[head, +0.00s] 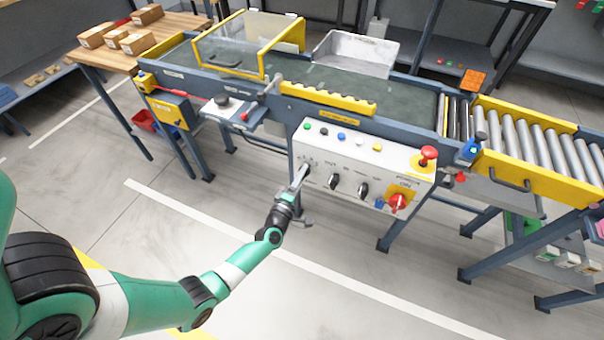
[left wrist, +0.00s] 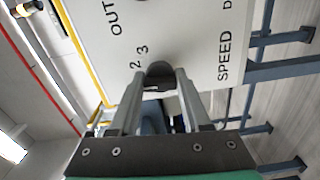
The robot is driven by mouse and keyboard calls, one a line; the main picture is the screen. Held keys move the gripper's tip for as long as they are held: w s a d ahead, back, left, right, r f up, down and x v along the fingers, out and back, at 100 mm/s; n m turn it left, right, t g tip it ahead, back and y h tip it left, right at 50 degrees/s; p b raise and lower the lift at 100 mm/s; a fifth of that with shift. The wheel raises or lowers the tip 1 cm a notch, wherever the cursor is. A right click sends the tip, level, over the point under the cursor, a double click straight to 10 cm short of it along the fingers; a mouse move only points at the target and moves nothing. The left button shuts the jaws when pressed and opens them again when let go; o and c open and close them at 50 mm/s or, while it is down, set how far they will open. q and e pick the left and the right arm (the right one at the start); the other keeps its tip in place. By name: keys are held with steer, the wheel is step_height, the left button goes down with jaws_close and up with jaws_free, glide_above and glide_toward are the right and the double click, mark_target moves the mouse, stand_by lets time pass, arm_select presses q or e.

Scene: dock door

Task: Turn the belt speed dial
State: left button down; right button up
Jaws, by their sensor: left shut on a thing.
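The belt speed dial (left wrist: 160,72) is a dark knob on the white control panel, in the left wrist view beside the word SPEED and the numerals 2 and 3. My left gripper (left wrist: 158,88) has its two fingers on either side of the dial and is shut on it. In the head view my left gripper (head: 303,170) reaches the left end of the control panel (head: 345,152) and hides most of the dial. My right gripper is not in view.
Two more black knobs (head: 334,181) and a red rotary switch (head: 397,203) sit to the right on the panel. A red mushroom button (head: 428,154) stands at its upper right corner. The conveyor belt (head: 400,107) runs behind. Open floor lies in front.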

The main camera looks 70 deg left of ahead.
arm_select(q)
steer(key=shift+m+p, duration=0.4)
steer(key=shift+m, duration=0.9)
steer(key=shift+c, duration=1.8)
jaws_free()
steer(key=p+v, duration=0.4)
steer(key=v, duration=0.7)
steer(key=shift+s+d, duration=0.2)
steer(key=shift+d, duration=0.1)
